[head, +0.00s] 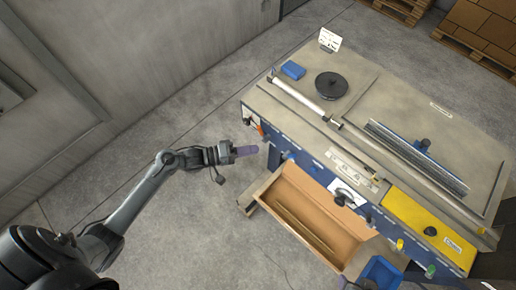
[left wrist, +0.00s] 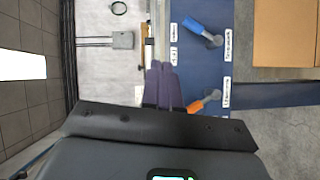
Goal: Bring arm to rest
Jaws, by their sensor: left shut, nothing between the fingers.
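My left gripper (head: 245,151) reaches in from the left in the head view. Its purple fingers are shut and empty, held over the floor just left of the machine. In the left wrist view the closed fingers (left wrist: 161,84) point up the picture toward the blue front panel (left wrist: 205,65), which carries a blue-handled lever (left wrist: 201,29) and an orange-handled lever (left wrist: 196,106). The laminating machine (head: 400,100) stands at the right of the head view. My right gripper is not in view.
A yellow panel (head: 425,222) is at the machine's near right. A wall (head: 130,50) runs along the left. Grey floor (head: 195,225) is clear around my left arm.

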